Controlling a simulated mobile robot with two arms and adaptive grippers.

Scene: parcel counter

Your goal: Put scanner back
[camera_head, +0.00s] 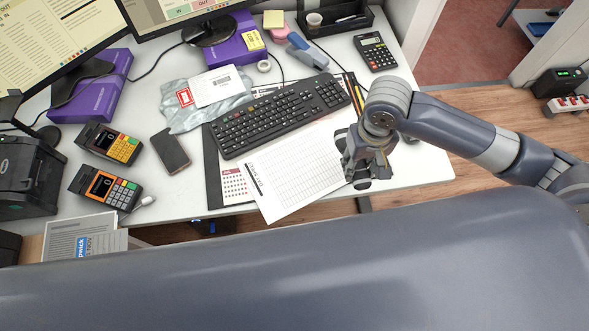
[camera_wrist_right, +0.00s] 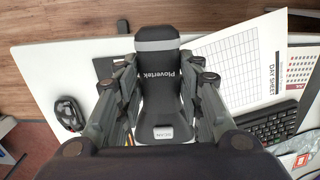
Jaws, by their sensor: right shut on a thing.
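My right gripper (camera_head: 368,172) hangs over the front right part of the desk, by the day sheet. It is shut on the scanner, a black and grey body marked "Plovertek" (camera_wrist_right: 160,85) that shows between the fingers in the right wrist view. In the head view the gripper mostly hides the scanner. A black rounded object with an open frame (camera_wrist_right: 70,113) stands on the bare desk beside the held scanner in the wrist view; I cannot tell whether it is the scanner's stand. My left gripper is not in view.
The day sheet (camera_head: 300,165), keyboard (camera_head: 280,115) and calculator (camera_head: 375,52) lie near the gripper. A yellow card terminal (camera_head: 110,143), an orange one (camera_head: 105,188) and a phone (camera_head: 170,150) are at left. Bare desk (camera_head: 425,165) shows at the right edge.

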